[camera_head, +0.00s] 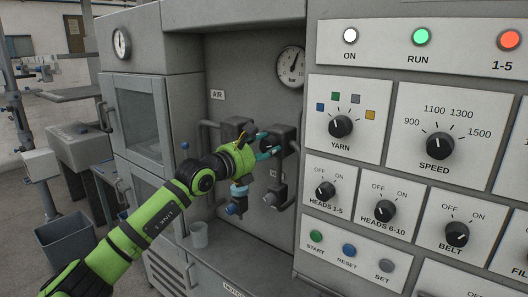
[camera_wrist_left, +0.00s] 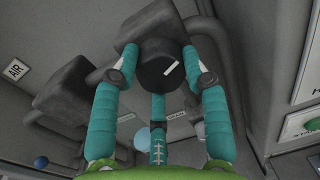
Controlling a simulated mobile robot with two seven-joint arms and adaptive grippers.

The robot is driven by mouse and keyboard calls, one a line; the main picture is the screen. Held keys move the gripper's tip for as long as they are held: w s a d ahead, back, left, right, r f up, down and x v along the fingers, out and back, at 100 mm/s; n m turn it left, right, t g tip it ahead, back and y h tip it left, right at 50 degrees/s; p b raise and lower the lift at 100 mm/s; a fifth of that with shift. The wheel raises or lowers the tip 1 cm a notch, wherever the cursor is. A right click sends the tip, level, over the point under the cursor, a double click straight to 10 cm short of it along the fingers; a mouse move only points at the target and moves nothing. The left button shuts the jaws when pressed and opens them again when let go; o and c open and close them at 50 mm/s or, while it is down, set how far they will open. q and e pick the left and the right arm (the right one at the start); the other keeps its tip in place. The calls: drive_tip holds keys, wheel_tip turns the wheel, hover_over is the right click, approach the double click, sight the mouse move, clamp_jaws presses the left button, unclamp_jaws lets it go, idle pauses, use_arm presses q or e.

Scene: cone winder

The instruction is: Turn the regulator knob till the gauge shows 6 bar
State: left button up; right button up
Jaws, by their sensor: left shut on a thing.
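The regulator knob (camera_wrist_left: 158,72) is a dark round cap with a white pointer line, on a dark regulator body (camera_head: 286,134) in the grey alcove. In the wrist view the pointer line slants up to the right. My left gripper (camera_head: 268,144) has its teal fingers on both sides of the knob, shut on it; in the head view fingers and body mostly hide the knob. The round white gauge (camera_head: 290,66) is above the regulator. Its dark needle shows, but its figures are too small to read. My right gripper is in neither view.
A control panel (camera_head: 435,185) with knobs and lit lamps stands close on the right. A second dark unit (camera_head: 236,128) is left of the regulator, near an AIR label (camera_head: 217,95). A pale cup (camera_head: 199,234) stands on the ledge below my arm.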

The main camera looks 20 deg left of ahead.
use_arm(q)
drive_tip(key=shift+f+b, duration=0.35)
drive_tip(key=shift+f, duration=0.25)
drive_tip(key=shift+d+r, duration=0.1)
drive_tip(key=shift+r, duration=0.05)
drive_tip(key=o, duration=1.1)
drive_tip(key=shift+o, duration=0.2)
drive_tip(key=shift+r, duration=0.15)
drive_tip(key=v, duration=1.2)
drive_tip(key=shift+w, duration=0.1)
